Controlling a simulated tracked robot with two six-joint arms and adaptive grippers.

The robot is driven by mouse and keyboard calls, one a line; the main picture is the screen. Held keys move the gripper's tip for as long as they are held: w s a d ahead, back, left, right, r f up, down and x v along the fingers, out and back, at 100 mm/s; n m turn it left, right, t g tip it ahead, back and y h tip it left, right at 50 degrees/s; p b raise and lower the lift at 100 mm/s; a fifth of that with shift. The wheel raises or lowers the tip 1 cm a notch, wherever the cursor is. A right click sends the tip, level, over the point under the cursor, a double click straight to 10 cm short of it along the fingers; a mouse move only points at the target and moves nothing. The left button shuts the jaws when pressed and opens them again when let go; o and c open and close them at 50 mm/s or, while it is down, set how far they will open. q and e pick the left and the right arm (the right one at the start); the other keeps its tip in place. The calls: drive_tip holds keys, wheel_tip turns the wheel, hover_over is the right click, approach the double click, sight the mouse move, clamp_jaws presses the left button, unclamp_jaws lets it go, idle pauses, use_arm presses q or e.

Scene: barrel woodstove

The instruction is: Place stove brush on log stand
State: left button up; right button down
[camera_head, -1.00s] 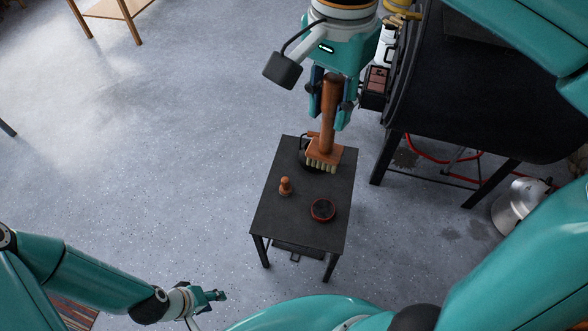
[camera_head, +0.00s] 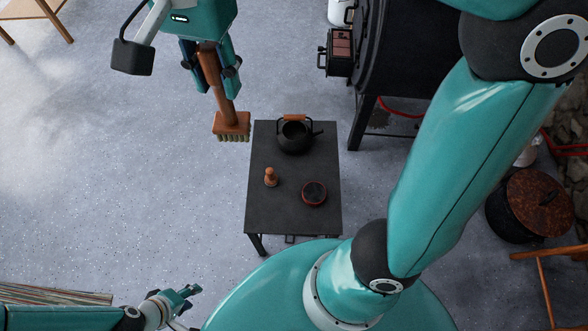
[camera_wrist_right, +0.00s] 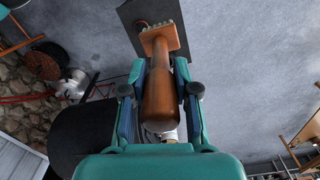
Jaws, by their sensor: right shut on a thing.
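The stove brush (camera_head: 230,124) has a wooden handle and a block head with pale bristles facing down. My right gripper (camera_head: 211,72) is shut on its handle and holds it above the floor, just left of the small black table in the head view. The brush (camera_wrist_right: 160,84) also shows between the fingers of my right gripper (camera_wrist_right: 160,100) in the right wrist view. My left gripper (camera_head: 184,302) is low at the left, away from the brush; its jaw opening is unclear. I cannot tell which thing is the log stand; a wooden-legged stand (camera_head: 50,12) is at the top left.
The black table (camera_head: 262,215) holds a black kettle (camera_head: 294,138), a small wooden knob-shaped item (camera_head: 270,177) and a round dark tin (camera_head: 314,193). The black stove (camera_head: 400,65) stands at upper right. A lidded pot (camera_head: 535,205) is at right. The floor at left is open.

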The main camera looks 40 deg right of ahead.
drive_tip(key=shift+w+f+b, duration=0.15)
drive_tip(key=shift+f+b, duration=0.3)
drive_tip(key=shift+f, duration=0.1)
drive_tip(key=w+d+f+b, duration=0.1)
drive_tip(key=d+f+b, duration=0.1)
drive_tip(key=f+b, duration=1.1)
drive_tip(key=w+d+f+b, duration=0.1)
drive_tip(key=d+f+b, duration=0.2)
drive_tip(key=f+b, duration=1.1)
drive_tip(key=w+d+f+b, duration=0.1)
drive_tip(key=f+b, duration=1.3)
drive_tip(key=f, duration=2.2)
drive_tip(key=shift+w+d, duration=0.25)
drive_tip(key=shift+d, duration=0.4)
drive_tip(key=c, duration=0.9)
unclamp_jaws()
